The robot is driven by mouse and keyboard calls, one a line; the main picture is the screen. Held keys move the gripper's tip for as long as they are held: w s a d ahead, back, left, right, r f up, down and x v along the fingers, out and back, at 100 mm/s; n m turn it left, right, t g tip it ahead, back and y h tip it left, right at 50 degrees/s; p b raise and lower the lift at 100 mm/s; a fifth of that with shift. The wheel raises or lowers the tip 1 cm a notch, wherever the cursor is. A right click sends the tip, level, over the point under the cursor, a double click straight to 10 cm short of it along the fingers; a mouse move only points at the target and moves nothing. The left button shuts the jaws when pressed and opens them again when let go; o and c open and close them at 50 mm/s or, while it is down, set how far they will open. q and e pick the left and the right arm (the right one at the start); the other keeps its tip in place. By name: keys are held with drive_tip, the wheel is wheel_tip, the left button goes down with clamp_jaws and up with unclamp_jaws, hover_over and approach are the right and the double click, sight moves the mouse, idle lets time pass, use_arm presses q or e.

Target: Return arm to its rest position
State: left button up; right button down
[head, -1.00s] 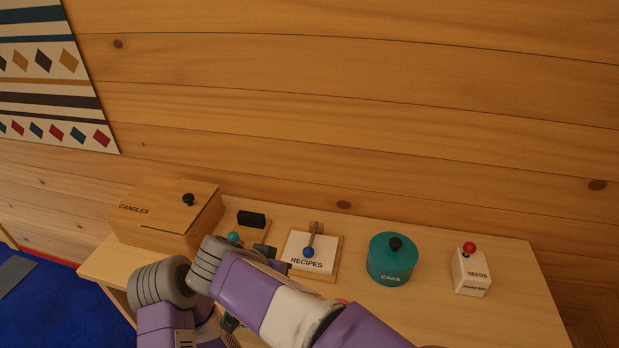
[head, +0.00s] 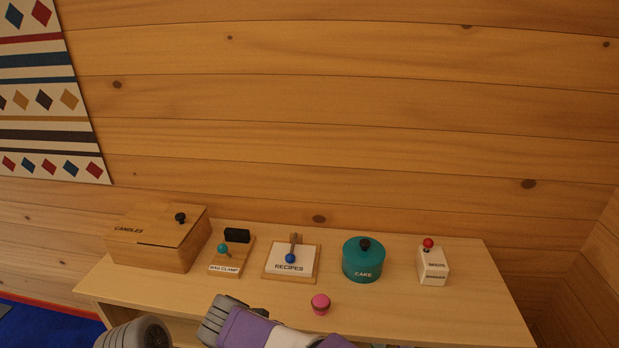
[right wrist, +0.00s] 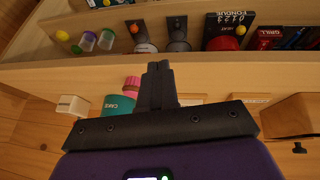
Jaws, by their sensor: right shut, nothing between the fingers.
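My right arm (head: 250,328) shows at the bottom edge of the head view, in front of the table's near edge. My left gripper is in neither view.
The table (head: 440,315) carries a candles box (head: 150,250), bag clamp (head: 232,258), recipes board (head: 305,272), teal cake tin (head: 362,270), white seeds box (head: 433,266) and pink knob (head: 320,308). Jars (right wrist: 88,41) and boxes (right wrist: 229,25) stand on a shelf.

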drive_tip(key=s+d+f+g+y, duration=0.1)
drive_tip(key=d+f+g, duration=0.15)
drive_tip(key=f, duration=0.45)
drive_tip(key=s+d+f+n+g+y, duration=0.1)
drive_tip(key=d+f, duration=0.3)
drive_tip(key=f, duration=0.4)
drive_tip(key=s+d+f+g+y, duration=0.1)
drive_tip(key=d+f+y, duration=0.15)
drive_tip(key=f, duration=0.45)
drive_tip(key=s+d+f+m+y+p, duration=0.1)
drive_tip(key=s+d+f+m+y, duration=0.1)
drive_tip(key=s+d+f, duration=0.7)
drive_tip(key=shift+s+f+m+p, duration=0.3)
drive_tip(key=shift+s+f, duration=0.45)
drive_tip(key=shift+s, duration=0.8)
